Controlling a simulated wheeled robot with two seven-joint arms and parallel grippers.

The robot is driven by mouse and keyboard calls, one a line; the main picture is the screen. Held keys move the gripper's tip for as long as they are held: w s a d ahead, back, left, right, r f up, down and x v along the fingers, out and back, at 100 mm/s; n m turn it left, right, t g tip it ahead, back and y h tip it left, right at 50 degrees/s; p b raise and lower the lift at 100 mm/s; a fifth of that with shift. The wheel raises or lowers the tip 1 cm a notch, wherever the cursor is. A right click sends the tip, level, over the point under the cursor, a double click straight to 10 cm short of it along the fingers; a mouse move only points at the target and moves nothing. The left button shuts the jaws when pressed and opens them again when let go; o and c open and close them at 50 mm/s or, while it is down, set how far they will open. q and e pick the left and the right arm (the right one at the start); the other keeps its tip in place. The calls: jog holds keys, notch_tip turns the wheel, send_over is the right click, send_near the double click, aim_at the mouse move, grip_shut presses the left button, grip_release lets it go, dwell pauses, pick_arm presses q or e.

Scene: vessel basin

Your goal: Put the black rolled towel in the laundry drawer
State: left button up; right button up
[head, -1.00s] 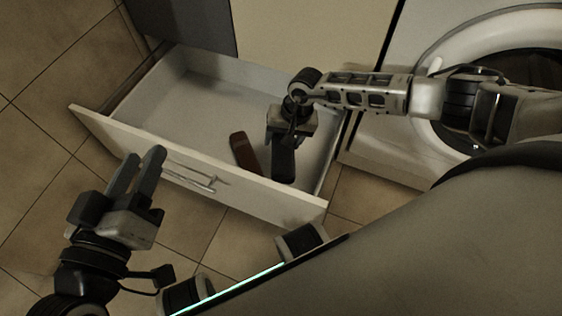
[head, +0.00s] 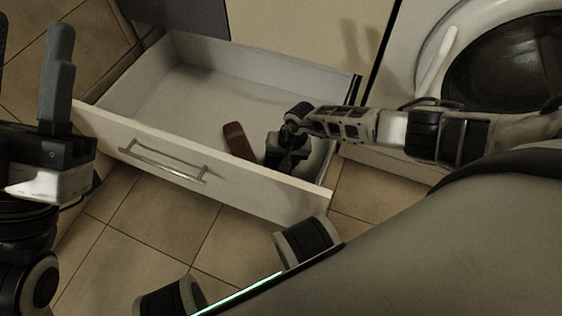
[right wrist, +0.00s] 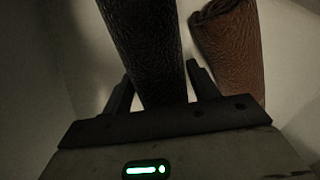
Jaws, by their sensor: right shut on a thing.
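The black rolled towel (right wrist: 150,45) stands out between the fingers of my right gripper (right wrist: 160,85) in the right wrist view. My right gripper (head: 283,158) is shut on it, down inside the open laundry drawer (head: 140,140) near its right end. In the head view the towel is mostly hidden by the gripper. My left gripper (head: 30,75) is at the left edge of the head view, empty, with its fingers apart and partly cut off by the frame.
A brown rolled towel (head: 238,141) lies in the drawer just left of my right gripper; it also shows in the right wrist view (right wrist: 232,45). The drawer's left half is bare. A washing machine (head: 425,50) stands to the right.

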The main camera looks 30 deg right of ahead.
jog(key=o, duration=0.8)
jog(key=shift+f, duration=0.1)
jog(key=shift+c, duration=0.2)
jog(key=p+v, duration=0.4)
jog(key=v, duration=0.3)
jog(key=shift+w+a, duration=0.1)
pick_arm(q)
notch_tip(320, 180, down, 11)
jog(key=n+g+y+p, duration=0.2)
jog(key=n+g+y, duration=0.2)
jog(key=n+y, duration=0.3)
jog(key=shift+s+d+r+n+y, duration=0.2)
jog(key=shift+d+n+y, duration=0.1)
jog(key=shift+n, duration=1.8)
pick_arm(e)
jog(key=shift+v, duration=2.7)
pick_arm(q)
jog(key=shift+w, duration=0.1)
